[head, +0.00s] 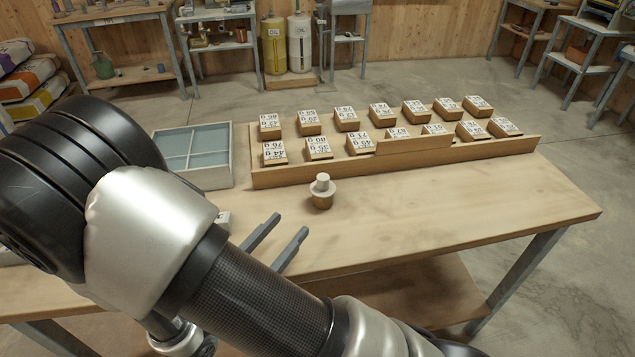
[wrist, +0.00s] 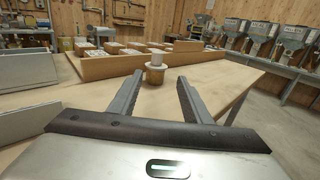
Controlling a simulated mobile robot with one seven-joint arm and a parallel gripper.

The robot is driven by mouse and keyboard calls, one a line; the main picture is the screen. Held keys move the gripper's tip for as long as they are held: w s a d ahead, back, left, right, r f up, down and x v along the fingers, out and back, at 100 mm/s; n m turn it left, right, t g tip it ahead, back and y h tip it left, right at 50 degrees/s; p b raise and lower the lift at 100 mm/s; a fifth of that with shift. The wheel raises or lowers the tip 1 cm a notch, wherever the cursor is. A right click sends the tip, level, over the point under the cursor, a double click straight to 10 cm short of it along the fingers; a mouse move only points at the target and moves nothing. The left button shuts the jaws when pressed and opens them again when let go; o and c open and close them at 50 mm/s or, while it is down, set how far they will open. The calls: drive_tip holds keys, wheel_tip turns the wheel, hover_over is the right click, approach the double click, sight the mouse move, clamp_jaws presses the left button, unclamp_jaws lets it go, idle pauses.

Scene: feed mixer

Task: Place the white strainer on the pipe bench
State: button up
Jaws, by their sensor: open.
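A small piece with a white top and flange over a brass-coloured base (head: 322,191), apparently the white strainer, stands upright on the wooden table in front of the long labelled-block tray. It also shows in the wrist view (wrist: 156,68), just beyond and between my fingertips. My gripper (head: 290,224) is open and empty, low over the table, to the left and near side of the piece, apart from it in the head view. I cannot tell for sure which bench is the pipe bench; a bench with small fittings (head: 115,20) stands at the back left.
A long wooden tray (head: 400,162) holds several labelled blocks. A grey divided box (head: 193,155) sits left of it. The table's right part (head: 520,195) is clear. Oil cans (head: 287,42) and a small metal stand (head: 216,47) are at the back.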

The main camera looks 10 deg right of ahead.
sight(320, 184)
drive_tip(key=shift+w+a+f+n+t, duration=0.15)
drive_tip(key=shift+w+a+n+t, duration=0.05)
drive_tip(key=shift+n+t, duration=0.1)
drive_tip(key=b+x, duration=0.1)
drive_tip(key=x, duration=1)
drive_tip(key=shift+f, duration=0.15)
drive_tip(key=shift+r+b+x, duration=0.1)
drive_tip(key=shift+b+x, duration=0.1)
drive_tip(key=shift+x, duration=1.35)
drive_tip(key=shift+r+b+x, duration=0.15)
drive_tip(key=shift+b+x, duration=0.05)
drive_tip(key=shift+x, duration=1.35)
drive_tip(key=shift+s, duration=0.1)
clamp_jaws()
